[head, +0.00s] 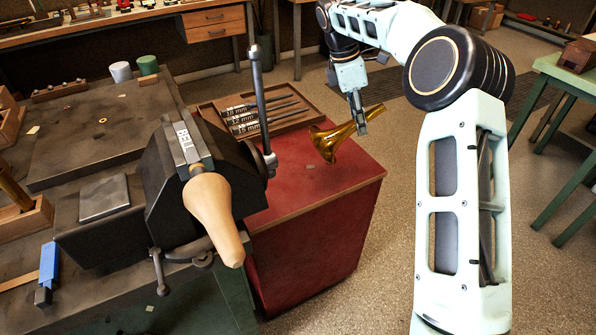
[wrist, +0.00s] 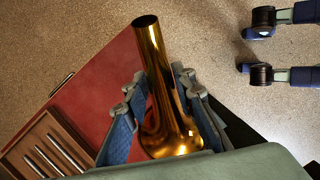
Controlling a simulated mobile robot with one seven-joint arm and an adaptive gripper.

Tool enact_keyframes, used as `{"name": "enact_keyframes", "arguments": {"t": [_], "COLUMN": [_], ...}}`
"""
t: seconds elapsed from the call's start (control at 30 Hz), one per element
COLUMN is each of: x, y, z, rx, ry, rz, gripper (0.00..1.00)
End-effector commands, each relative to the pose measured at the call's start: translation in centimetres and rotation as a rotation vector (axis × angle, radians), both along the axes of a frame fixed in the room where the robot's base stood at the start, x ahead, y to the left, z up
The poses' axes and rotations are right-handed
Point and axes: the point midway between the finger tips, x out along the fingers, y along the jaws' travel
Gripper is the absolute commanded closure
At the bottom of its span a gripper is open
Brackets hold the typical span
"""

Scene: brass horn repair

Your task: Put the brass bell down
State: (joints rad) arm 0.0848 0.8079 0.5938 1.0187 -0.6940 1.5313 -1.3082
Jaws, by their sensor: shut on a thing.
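The brass bell (head: 337,135) is a shiny golden flared tube. My gripper (head: 360,125) is shut on its narrower part, and the bell tilts with its wide mouth to the lower left in the head view. It appears above the right part of the red cabinet top (head: 345,176); the exact gap beneath it is hard to tell. In the wrist view the bell (wrist: 156,75) stands between both fingers (wrist: 165,110), its narrow open end pointing up the picture. Its wide end is partly hidden by the grey-green edge at the bottom.
A wooden tray (head: 297,121) with several marked steel rods lies on the cabinet's back left. A vise (head: 160,185) holding a wooden cone (head: 212,210) stands on the bench to the left, its upright lever (head: 257,95) near the cabinet. Bare red top shows at the front.

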Motion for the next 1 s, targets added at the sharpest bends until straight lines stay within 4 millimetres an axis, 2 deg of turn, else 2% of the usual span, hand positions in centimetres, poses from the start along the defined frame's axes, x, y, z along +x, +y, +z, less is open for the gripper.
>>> {"name": "enact_keyframes", "arguments": {"t": [0.3, 0.6, 0.8, 1.0], "x": [2.7, 4.7, 5.7, 6.1], "y": [3.2, 6.3, 8.3, 10.0], "z": [-0.2, -0.5, -0.7, -0.7], "rx": [-0.244, -0.397, -0.45, -0.468], "ry": [-0.105, -0.303, -0.449, -0.555], "rz": [0.611, 1.094, 1.334, 1.475], "gripper": [1.0, 1.0, 1.0, 1.0]}}
